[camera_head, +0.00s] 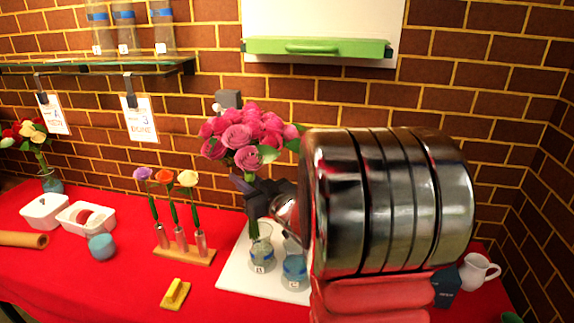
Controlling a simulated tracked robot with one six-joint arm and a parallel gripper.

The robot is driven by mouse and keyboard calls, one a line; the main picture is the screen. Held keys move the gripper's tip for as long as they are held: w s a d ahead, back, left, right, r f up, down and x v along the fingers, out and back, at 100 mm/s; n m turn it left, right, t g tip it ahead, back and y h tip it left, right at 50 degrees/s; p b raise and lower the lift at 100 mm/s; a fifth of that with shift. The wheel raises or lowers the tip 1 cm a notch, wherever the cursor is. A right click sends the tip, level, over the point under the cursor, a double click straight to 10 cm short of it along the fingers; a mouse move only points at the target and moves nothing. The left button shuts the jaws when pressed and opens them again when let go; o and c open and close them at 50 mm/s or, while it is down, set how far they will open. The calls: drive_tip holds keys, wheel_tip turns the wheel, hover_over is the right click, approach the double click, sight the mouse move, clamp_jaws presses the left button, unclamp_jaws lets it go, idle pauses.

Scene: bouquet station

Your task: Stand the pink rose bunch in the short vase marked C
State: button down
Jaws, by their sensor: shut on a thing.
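The pink rose bunch (245,138) is upright, its blooms above my gripper and its green stems below. My gripper (258,195) is shut on the stems; my arm hides part of it. The short glass vase marked C (294,268) has blue in it and stands on a white board (235,280), partly hidden at its top by my arm. A glass vase that seems marked B (261,256) stands to its left. The stem ends overlap the top of vase B in the view; I cannot tell whether they are inside it or behind it.
A wooden stand (184,252) with three single flowers is left of the board. A yellow object (175,293) lies in front. A white jug (478,271) stands at right. White trays (87,218) and a blue round object (101,246) are at left. A glass shelf (110,66) hangs above.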

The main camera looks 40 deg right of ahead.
drive_tip(key=s+d+r+h, duration=0.1)
drive_tip(key=s+d+r, duration=0.3)
drive_tip(key=s+d, duration=0.3)
drive_tip(key=d, duration=0.2)
drive_tip(key=shift+s+d+r+m, duration=0.25)
drive_tip(key=shift+s+d+m, duration=0.15)
drive_tip(key=shift+f, duration=10.85)
drive_tip(key=c, duration=1.5)
unclamp_jaws()
